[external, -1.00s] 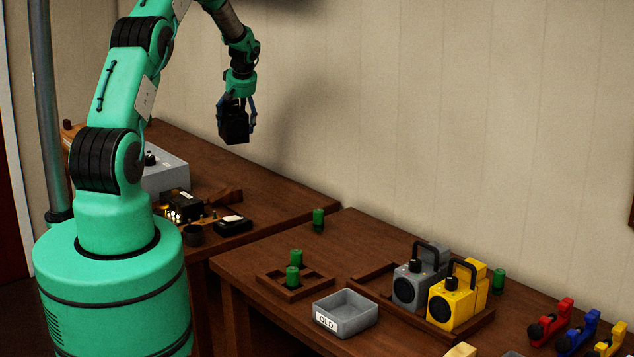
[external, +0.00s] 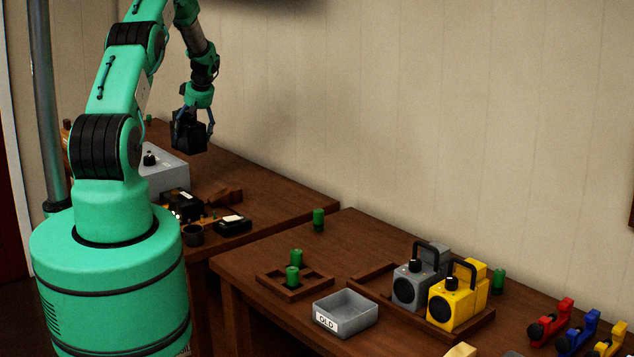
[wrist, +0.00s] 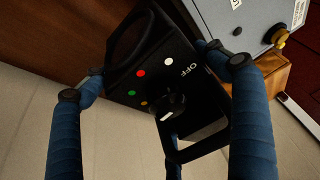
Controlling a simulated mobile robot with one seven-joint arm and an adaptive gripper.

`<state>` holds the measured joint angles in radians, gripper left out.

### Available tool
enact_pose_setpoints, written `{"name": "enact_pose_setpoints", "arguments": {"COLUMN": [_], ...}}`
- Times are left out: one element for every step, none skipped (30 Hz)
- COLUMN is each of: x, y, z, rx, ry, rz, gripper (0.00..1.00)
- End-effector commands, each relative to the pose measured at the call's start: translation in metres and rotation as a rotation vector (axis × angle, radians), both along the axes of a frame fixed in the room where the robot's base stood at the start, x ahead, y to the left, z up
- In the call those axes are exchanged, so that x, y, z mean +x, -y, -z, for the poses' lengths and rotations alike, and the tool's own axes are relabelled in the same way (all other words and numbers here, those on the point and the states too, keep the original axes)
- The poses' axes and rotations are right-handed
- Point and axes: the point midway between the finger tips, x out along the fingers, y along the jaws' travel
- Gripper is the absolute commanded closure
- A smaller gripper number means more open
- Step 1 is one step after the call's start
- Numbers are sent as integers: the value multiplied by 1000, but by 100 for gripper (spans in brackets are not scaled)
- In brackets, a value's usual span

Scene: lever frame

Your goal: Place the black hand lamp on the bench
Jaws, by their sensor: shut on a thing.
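The black hand lamp (external: 188,137) hangs in my gripper (external: 192,124), above the rear wooden bench (external: 270,195) in the external view. My gripper is shut on the lamp, with its blue fingers on either side. In the wrist view the lamp (wrist: 150,62) is a black box with a knob, an "OFF" mark, several coloured dots and a black handle loop. Its far side is hidden.
On the rear bench are a grey box (external: 165,172), a black device with brass parts (external: 183,205) and a flat black item (external: 233,225). The front table (external: 250,262) holds grey and yellow lamps (external: 452,305), a grey "OLD" tray (external: 345,306) and green cylinders. The rear bench's right end looks clear.

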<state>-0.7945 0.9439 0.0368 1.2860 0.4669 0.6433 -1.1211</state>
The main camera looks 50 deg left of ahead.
Motion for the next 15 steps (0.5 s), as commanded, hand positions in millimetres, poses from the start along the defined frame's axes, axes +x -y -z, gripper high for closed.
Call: {"name": "enact_pose_setpoints", "arguments": {"x": [1,1,1,1,1,1,1,1,1,1,1,1,1,1,1], "y": [0,0,0,0,0,0,0,0,0,0,0,0,0,0,0], "z": [0,0,1,1,1,1,1,1,1,1,1,1,2,3,5], "rx": [2,2,2,2,2,2,2,2,2,2,2,2,2,2,2], "ry": [2,2,2,2,3,3,2,2,3,2,3,1,1,1,1], "rz": [1,1,1,1,1,1,1,1,1,1,1,2,2,2,2], "gripper": [64,64,64,64,64,64,64,64,64,64,64,64,64,64,64]}}
